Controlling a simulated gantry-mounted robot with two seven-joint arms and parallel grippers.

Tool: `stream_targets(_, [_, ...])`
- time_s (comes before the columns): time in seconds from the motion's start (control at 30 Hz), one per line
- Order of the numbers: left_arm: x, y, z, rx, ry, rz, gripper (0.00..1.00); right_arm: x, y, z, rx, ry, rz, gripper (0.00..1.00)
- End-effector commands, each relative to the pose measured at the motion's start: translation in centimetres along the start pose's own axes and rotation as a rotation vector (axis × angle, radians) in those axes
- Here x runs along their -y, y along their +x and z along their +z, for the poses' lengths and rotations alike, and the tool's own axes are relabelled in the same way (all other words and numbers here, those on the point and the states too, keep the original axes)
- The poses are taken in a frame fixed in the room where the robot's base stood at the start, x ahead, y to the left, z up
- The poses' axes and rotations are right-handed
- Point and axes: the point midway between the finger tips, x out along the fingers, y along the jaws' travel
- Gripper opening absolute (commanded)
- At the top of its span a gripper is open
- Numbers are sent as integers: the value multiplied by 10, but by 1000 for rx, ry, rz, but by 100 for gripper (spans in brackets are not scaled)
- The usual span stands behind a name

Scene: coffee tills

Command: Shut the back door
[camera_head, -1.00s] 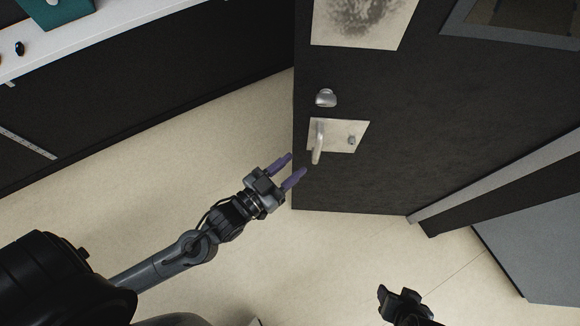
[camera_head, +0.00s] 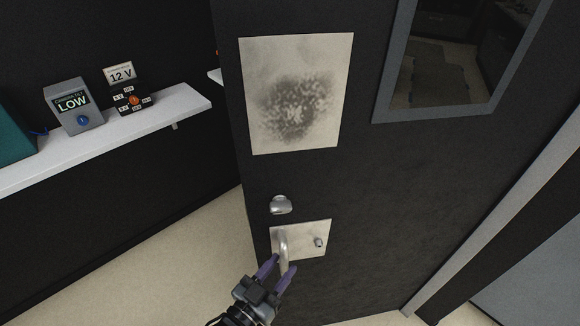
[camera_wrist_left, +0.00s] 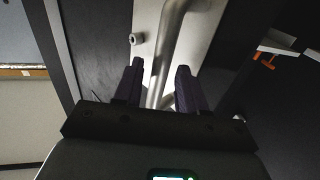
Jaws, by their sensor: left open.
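The back door (camera_head: 370,175) is dark and stands ajar, with floor showing past its left edge. A silver lever handle (camera_head: 284,243) hangs downward on a pale plate (camera_head: 315,231) near that edge. My left gripper (camera_head: 282,264), with purple fingers, is open at the lower part of the handle. In the left wrist view the handle bar (camera_wrist_left: 167,50) runs between the two open fingers (camera_wrist_left: 160,84); I cannot tell whether they touch it. My right gripper is out of view.
A silver knob (camera_head: 281,204) sits above the handle plate. A grey-framed window (camera_head: 382,75) and a stained sheet (camera_head: 295,95) are on the door. A white shelf (camera_head: 185,106) with a LOW box (camera_head: 75,107) and a 12 V device (camera_head: 130,97) stands left. Floor is clear below.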

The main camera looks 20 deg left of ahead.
Motion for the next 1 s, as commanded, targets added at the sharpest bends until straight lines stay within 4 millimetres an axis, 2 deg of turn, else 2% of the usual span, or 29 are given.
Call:
stream_targets(0.07, [0, 13, 4, -4, -1, 0, 40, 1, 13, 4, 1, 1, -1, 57])
stream_targets(0.1, [0, 10, 0, 1, -1, 0, 34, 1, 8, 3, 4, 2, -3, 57])
stream_targets(0.33, [0, 9, 0, 1, -1, 0, 0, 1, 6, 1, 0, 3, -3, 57])
stream_targets(0.57, [4, 13, -1, -1, 2, -1, 0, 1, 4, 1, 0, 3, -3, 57])
stream_targets(1.0, [34, 47, -1, 1, 2, -1, 0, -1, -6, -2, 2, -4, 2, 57])
